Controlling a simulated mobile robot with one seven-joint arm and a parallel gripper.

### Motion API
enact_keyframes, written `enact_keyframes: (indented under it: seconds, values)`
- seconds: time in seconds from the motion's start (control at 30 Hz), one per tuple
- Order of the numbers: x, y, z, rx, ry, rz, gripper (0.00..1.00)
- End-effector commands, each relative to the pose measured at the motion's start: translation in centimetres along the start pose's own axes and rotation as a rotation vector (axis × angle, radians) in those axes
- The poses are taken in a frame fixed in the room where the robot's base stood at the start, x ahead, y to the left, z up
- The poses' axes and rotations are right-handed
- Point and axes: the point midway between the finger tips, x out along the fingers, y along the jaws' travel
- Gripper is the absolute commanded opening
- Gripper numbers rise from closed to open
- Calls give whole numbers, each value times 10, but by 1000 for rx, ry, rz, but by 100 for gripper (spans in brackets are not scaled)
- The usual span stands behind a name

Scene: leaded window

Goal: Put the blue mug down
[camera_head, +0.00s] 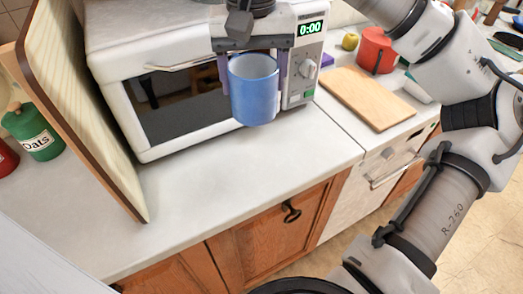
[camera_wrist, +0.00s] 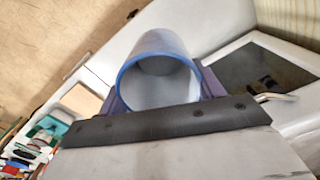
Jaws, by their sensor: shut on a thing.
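The blue mug (camera_head: 255,92) is upright in front of the microwave in the head view, between the two fingers of my gripper (camera_head: 252,75). My gripper comes from above and is shut on the mug's sides. The mug appears held above the white counter (camera_head: 240,185); the exact gap beneath it is hard to tell. In the wrist view the mug (camera_wrist: 158,75) shows its open rim and pale, empty-looking inside, with a finger of my gripper (camera_wrist: 158,88) on either side.
The white microwave (camera_head: 115,105) stands behind the mug, its display reading 0:00. A wooden board (camera_head: 85,110) leans at the left by a green oats jar (camera_head: 35,132). A cutting board (camera_head: 367,97) and red pot (camera_head: 376,50) lie right. Counter in front is clear.

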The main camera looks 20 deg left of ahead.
Motion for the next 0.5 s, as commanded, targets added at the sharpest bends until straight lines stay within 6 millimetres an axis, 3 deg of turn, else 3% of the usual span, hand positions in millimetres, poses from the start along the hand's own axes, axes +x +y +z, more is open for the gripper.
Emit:
enact_keyframes:
  seconds: [0.17,0.5]
  values:
    - [32,-1,1,-5,-5,-4,35]
    - [119,0,1,-2,-4,-1,35]
